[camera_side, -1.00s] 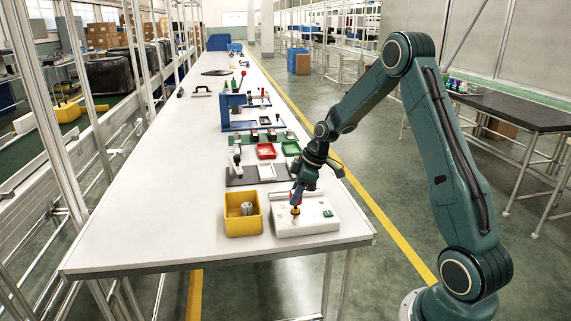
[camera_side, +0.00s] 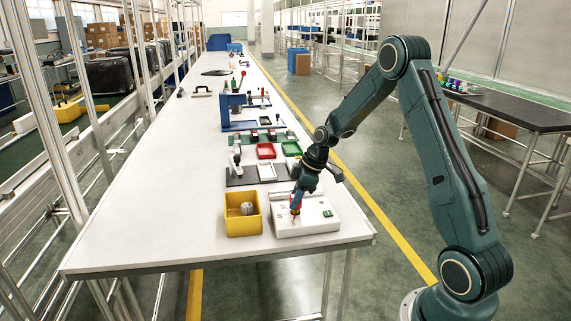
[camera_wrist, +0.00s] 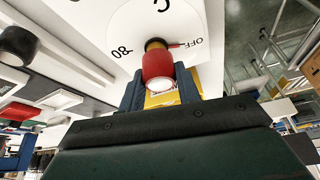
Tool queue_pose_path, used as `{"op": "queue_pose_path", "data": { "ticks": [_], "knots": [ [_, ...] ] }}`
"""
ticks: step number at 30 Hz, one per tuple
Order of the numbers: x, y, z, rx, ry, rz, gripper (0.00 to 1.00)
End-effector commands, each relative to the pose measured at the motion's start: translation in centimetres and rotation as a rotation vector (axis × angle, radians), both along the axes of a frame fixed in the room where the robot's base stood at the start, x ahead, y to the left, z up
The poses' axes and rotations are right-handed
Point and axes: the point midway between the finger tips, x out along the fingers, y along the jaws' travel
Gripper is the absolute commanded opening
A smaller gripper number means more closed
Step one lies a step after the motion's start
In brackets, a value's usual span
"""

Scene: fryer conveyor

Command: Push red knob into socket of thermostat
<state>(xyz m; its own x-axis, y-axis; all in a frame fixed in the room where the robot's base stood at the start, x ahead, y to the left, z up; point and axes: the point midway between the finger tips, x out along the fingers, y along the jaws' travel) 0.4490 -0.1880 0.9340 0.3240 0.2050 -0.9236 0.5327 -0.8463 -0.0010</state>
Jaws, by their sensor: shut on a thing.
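The red knob (camera_wrist: 157,66) is between the blue fingers of my gripper (camera_wrist: 160,90) in the wrist view. My gripper is shut on it. The knob is over the dial face of the white thermostat (camera_wrist: 105,22), beside the OFF marking, with a dark, brass-edged part at its far end. In the side view my gripper (camera_side: 296,203) points down onto the left part of the thermostat (camera_side: 318,222). The socket is hidden, so I cannot tell how deep the knob sits.
A yellow bin (camera_side: 243,230) with a grey metal part (camera_side: 247,209) stands just left of the thermostat. The front left of the table (camera_side: 150,235) is clear.

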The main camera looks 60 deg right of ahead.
Motion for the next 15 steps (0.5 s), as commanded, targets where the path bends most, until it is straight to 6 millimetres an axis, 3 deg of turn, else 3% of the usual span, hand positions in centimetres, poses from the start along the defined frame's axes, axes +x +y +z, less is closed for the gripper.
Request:
{"op": "queue_pose_path", "data": {
  "ticks": [9,10,13,15],
  "knots": [
    [-0.02,0.0,-0.25,0.0,0.001,0.0,0.06],
    [-0.02,0.0,-0.24,0.0,0.001,0.0,0.35],
    [-0.02,0.0,-0.24,0.0,0.001,0.0,0.55],
    [-0.03,0.0,-0.23,0.0,0.001,0.0,0.58]
  ]
}}
